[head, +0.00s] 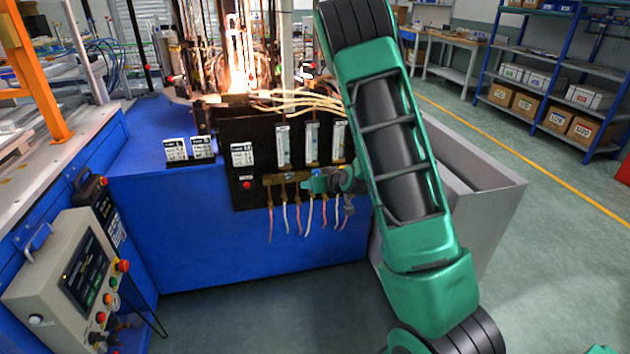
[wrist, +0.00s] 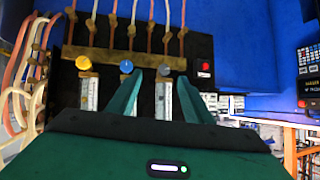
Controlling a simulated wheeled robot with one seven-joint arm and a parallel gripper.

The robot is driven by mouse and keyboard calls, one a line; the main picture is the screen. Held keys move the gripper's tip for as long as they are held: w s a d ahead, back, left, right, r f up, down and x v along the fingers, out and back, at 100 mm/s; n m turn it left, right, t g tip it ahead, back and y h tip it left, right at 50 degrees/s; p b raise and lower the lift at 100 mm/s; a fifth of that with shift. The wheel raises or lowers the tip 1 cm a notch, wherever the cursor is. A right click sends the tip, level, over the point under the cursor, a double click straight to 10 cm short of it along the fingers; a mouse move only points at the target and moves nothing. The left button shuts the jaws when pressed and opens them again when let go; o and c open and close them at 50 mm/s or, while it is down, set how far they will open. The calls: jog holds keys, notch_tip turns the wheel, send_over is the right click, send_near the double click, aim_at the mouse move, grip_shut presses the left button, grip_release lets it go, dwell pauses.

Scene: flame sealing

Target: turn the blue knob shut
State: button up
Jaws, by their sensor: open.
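The blue knob (wrist: 126,66) sits on the brass manifold bar (wrist: 100,54) in the wrist view, just left of my left finger's tip, outside the gap between the fingers. In the head view the blue knob (head: 316,173) shows as a small spot on the black panel's lower front, beside the green fingers. My gripper (wrist: 160,74) is open, its two green fingers pointing at the bar. Between them is a pale gauge tube with a light-coloured knob above it. In the head view my gripper (head: 312,183) is close to the panel. Whether a finger touches the blue knob cannot be told.
A yellow knob (wrist: 83,62) sits left of the blue one in the wrist view. Several hoses (head: 297,214) hang below the bar. A red button (wrist: 206,149) is on the panel. Flames (head: 240,70) burn above the blue bench (head: 230,255). A grey bin (head: 490,210) stands right.

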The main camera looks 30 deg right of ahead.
aim_at(317, 174)
jog(key=shift+w+d+f+m+t+h, duration=0.8)
jog(key=shift+w+d+f+t+h, duration=0.85)
jog(key=shift+d+f+t+h, duration=1.65)
jog(key=shift+g+y, duration=0.3)
jog(key=shift+y, duration=0.6)
jog(key=shift+a+f+x, duration=0.1)
jog(key=shift+f+x, duration=0.1)
jog(key=shift+x, duration=1.15)
jog(key=shift+a+f+x, duration=0.1)
jog(key=shift+f+x, duration=0.1)
jog(key=shift+x, duration=1.1)
jog(key=shift+f+x, duration=0.2)
jog(key=shift+x, duration=1.15)
jog(key=shift+w+d+f, duration=0.1)
jog(key=shift+w+f, duration=0.05)
jog(key=shift+w, duration=0.55)
jog(key=shift+w+d, duration=0.2)
jog(key=shift+w, duration=0.35)
